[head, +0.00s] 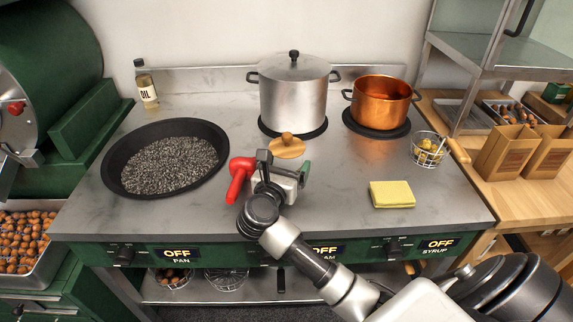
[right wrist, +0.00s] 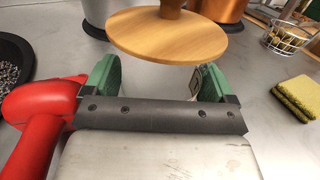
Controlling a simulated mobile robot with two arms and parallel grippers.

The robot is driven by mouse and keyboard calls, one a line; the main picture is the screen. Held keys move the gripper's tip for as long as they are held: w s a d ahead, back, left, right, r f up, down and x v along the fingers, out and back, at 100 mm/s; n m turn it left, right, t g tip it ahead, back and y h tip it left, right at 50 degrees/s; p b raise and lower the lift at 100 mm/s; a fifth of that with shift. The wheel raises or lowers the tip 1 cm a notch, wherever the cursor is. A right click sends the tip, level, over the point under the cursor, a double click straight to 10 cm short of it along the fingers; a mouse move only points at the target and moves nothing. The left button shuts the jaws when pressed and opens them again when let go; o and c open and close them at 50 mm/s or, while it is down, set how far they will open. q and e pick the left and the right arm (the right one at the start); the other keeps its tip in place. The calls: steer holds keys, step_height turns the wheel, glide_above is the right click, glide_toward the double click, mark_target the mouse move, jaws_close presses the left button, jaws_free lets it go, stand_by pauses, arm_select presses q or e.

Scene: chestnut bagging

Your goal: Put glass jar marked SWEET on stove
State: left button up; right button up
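A round wooden lid with a knob (head: 287,148) shows just beyond my right gripper (head: 277,168), over the stove top (head: 330,180). The lid is also large in the right wrist view (right wrist: 170,38). Below it, between the green fingers (right wrist: 158,80), is a pale, see-through area with a small label edge (right wrist: 194,82), which looks like the glass jar. The word SWEET cannot be read. The right fingers stand wide apart at the sides of this area; I cannot see any contact. My left gripper is not in view.
A red object (head: 239,178) lies close left of the right gripper. A pan of dark gravel (head: 125,185), a steel pot (head: 293,95), a copper pot (head: 380,105), a wire basket (head: 428,150), a yellow sponge (head: 392,194) and an oil bottle (head: 147,90) stand around. The front-centre right is clear.

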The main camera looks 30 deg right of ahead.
steer(key=shift+r, duration=0.25)
steer(key=v, duration=0.5)
steer(key=b+v, duration=0.1)
steer(key=v, duration=0.4)
steer(key=shift+s+a+f+b, duration=0.15)
steer(key=shift+a+f+b, duration=0.1)
steer(key=shift+b, duration=0.05)
steer(key=shift+v, duration=0.75)
steer(key=shift+r, duration=0.15)
